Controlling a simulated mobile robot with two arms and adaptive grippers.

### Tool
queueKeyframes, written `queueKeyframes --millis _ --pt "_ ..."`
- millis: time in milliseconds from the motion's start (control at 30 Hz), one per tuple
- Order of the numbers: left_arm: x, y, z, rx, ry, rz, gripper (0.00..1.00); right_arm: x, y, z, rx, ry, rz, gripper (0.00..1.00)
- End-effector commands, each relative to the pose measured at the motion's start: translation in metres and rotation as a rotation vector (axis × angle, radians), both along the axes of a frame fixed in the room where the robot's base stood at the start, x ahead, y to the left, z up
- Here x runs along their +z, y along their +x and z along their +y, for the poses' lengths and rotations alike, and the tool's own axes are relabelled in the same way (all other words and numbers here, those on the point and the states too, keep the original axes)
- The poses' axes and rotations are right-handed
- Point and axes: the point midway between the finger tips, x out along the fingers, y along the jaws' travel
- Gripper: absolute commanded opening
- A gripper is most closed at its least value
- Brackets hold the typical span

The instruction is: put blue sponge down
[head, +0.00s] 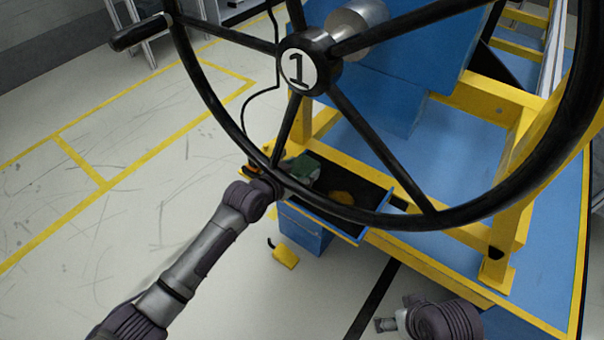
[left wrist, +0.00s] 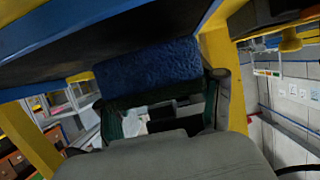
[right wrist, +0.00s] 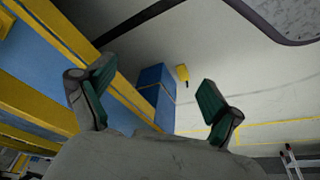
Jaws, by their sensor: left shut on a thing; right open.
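The blue sponge (left wrist: 150,72) shows in the left wrist view, between the fingers of my left gripper (left wrist: 165,100), which is shut on it. A dark surface with a blue edge shows close by the sponge in that view. In the head view my left gripper (head: 270,183) is at the left end of the dark tray (head: 375,201), behind the steering wheel rim; I cannot make out the sponge there. My right gripper (right wrist: 155,90) is open and empty in the right wrist view; it also shows low in the head view (head: 388,323).
A large black steering wheel (head: 298,70) stands in front of the tray. A dark green item (head: 302,169) and a dull yellow item (head: 341,197) show at the tray. A blue box (head: 305,232) is below it. The yellow frame (head: 515,195) stands at the right. Floor at left is clear.

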Motion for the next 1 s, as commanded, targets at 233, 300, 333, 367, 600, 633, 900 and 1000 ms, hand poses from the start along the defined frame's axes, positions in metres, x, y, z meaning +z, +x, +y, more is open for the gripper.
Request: queueKeyframes --millis 233,300,333,367,600,633,900,1000 --pt "-0.016 0.003 -0.003 -0.001 -0.001 0.001 0.52 0.024 -0.008 -0.002 -0.001 0.0 -0.012 0.91" --pt "-0.015 0.003 -0.003 0.0 -0.001 0.001 0.52 0.024 -0.009 -0.002 -0.001 0.0 -0.011 0.91" --pt "-0.015 0.003 -0.003 0.0 -0.001 0.001 0.52 0.024 -0.009 -0.002 -0.001 0.0 -0.011 0.91" --pt "-0.015 0.003 -0.003 0.0 -0.001 0.001 0.52 0.024 -0.009 -0.002 -0.001 0.0 -0.011 0.91" --pt "-0.019 0.003 -0.003 0.0 0.0 0.001 0.7 0.023 -0.008 -0.002 -0.001 -0.001 -0.011 0.91" --pt "-0.018 0.003 -0.003 0.0 0.0 0.001 0.75 0.023 -0.008 -0.002 -0.001 -0.001 -0.011 0.91" --pt "-0.018 0.003 -0.002 0.0 0.0 0.001 0.92 0.023 -0.009 -0.002 -0.001 -0.001 -0.011 0.91" --pt "-0.018 0.003 -0.002 0.0 0.0 0.001 0.92 0.023 -0.009 -0.002 -0.001 0.0 -0.011 0.91"
